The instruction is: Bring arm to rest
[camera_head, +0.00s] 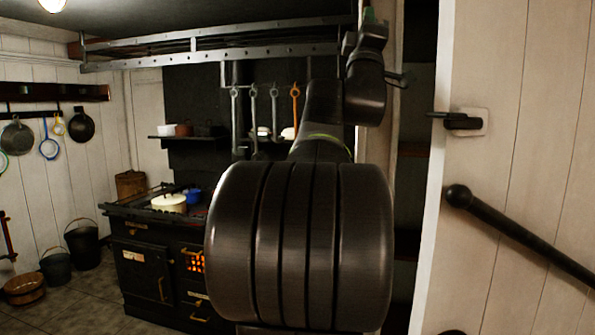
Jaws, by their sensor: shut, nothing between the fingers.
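My arm rises in the middle of the head view, with its large dark, ribbed joint close to the camera. Its upper link leans away and up to a dark elbow, and the links beyond run to the top edge of the picture. My gripper's fingers cannot be made out; they are hidden or out of the picture. I see nothing held by the arm.
A black stove (145,265) with a cream pot (169,202) and blue pot (192,196) stands left. An overhead rail (215,48) and hanging utensils (254,115) are behind my arm. A white door (530,150) with a dark bar (520,235) is right. Buckets (82,245) stand far left.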

